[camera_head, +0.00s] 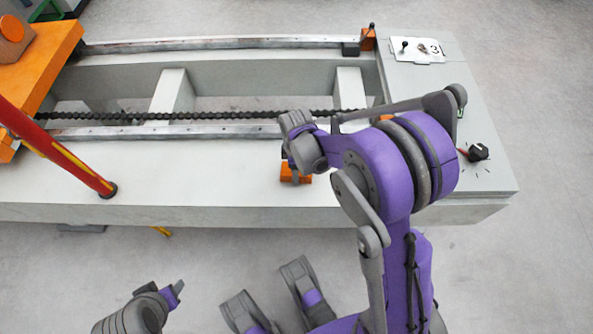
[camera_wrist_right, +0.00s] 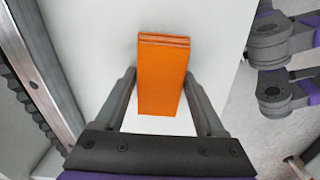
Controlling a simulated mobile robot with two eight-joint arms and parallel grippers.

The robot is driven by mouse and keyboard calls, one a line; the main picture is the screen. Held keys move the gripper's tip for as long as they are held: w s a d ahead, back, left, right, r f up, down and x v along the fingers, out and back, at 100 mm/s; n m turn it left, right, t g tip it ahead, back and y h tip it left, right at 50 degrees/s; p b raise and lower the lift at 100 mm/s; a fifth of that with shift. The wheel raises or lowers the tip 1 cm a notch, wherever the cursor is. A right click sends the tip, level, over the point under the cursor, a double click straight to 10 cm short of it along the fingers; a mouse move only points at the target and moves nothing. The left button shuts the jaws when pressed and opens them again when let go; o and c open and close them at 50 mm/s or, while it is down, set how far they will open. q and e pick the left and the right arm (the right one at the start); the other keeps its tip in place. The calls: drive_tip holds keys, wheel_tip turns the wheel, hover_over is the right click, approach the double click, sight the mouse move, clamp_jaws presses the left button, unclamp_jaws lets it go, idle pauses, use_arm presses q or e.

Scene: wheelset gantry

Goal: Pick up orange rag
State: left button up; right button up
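The orange rag (camera_head: 296,172) lies on the pale gantry top near its front edge. It looks like a small folded block. In the right wrist view the rag (camera_wrist_right: 162,80) lies between the two fingers of my right gripper (camera_wrist_right: 160,74), with pale surface showing beside its lower part. The right gripper is open; whether the fingertips touch the rag I cannot tell. In the head view my right gripper (camera_head: 290,155) is above the rag and partly hides it. My left gripper (camera_head: 266,288) is open and empty in front of the gantry, at the bottom of the picture.
A metal rail (camera_head: 200,132) and dark chain (camera_head: 200,115) run behind the rag. A red and yellow bar (camera_head: 70,158) and an orange block (camera_head: 40,52) stand at the left. A control panel (camera_head: 417,50) and black knob (camera_head: 478,152) are at the right.

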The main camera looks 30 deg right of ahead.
drive_tip(key=c, duration=0.5)
drive_tip(key=shift+r, duration=0.1)
wheel_tip(320, 180, up, 10)
drive_tip(key=p, duration=0.3)
